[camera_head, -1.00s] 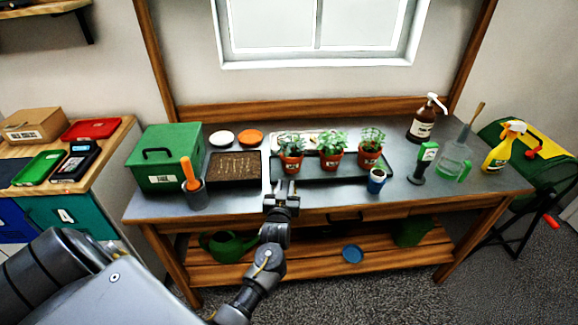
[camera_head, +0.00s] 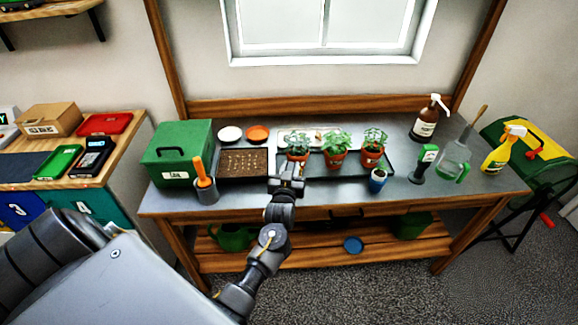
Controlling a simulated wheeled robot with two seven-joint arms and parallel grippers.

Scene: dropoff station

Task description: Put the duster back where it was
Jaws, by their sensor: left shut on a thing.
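My left gripper (camera_head: 287,171) is over the front of the metal bench (camera_head: 345,202), just in front of the left potted plant (camera_head: 299,146) and by the plant tray's left end. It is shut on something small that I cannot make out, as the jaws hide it. I cannot pick out the duster for certain. A green-topped tool with a dark stem and base (camera_head: 423,164) stands upright on the bench's right part, apart from the gripper. My right gripper is not in view.
The seed tray (camera_head: 242,163) and a grey cup with an orange-handled tool (camera_head: 206,190) are left of the gripper. Bare bench lies along the front.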

